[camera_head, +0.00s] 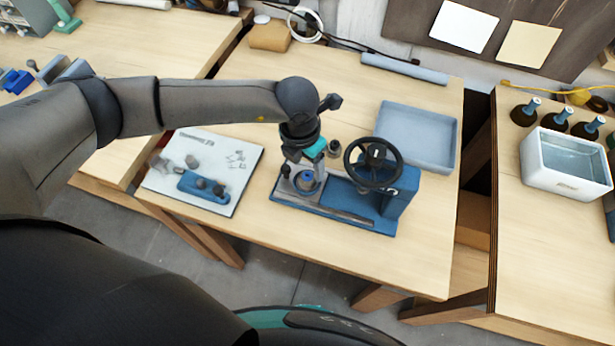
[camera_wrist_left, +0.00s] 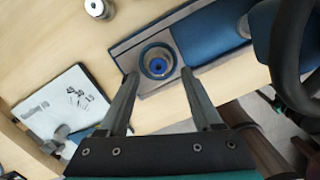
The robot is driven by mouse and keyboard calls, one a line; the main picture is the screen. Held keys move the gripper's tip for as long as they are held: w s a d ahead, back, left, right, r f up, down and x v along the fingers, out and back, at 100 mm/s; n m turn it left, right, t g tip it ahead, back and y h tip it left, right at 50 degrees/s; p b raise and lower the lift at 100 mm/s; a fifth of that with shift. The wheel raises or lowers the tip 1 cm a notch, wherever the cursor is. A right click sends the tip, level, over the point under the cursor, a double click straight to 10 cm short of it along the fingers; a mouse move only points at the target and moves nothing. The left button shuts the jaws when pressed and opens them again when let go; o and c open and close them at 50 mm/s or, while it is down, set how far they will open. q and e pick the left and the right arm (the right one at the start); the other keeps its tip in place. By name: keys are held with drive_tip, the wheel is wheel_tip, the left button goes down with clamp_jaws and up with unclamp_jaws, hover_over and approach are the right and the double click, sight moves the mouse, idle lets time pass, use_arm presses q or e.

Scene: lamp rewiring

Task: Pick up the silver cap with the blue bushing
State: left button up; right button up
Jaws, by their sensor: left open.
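The silver cap with the blue bushing (camera_wrist_left: 158,63) sits on the grey plate at the end of a blue press (camera_wrist_left: 212,40). In the head view the cap (camera_head: 308,181) is partly hidden by my left gripper (camera_head: 299,178). In the left wrist view the fingers of my left gripper (camera_wrist_left: 158,76) are spread wide, with the tips near the cap's two sides. Nothing is between them that I can see held. Whether the fingers are at the cap's height cannot be told. My right gripper is not in view.
The press has a black handwheel (camera_head: 373,163) just right of the gripper. A small silver part (camera_wrist_left: 98,8) stands behind the press. A blue-grey tray (camera_head: 440,122) lies at right, and a white instruction sheet (camera_head: 160,176) with blue parts lies at left.

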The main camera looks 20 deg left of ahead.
sight(308, 175)
use_arm(q)
drive_tip(key=shift+w+f, duration=0.15)
drive_tip(key=shift+f, duration=1.15)
drive_tip(key=shift+w+f, duration=0.15)
drive_tip(key=shift+f, duration=1.15)
clamp_jaws()
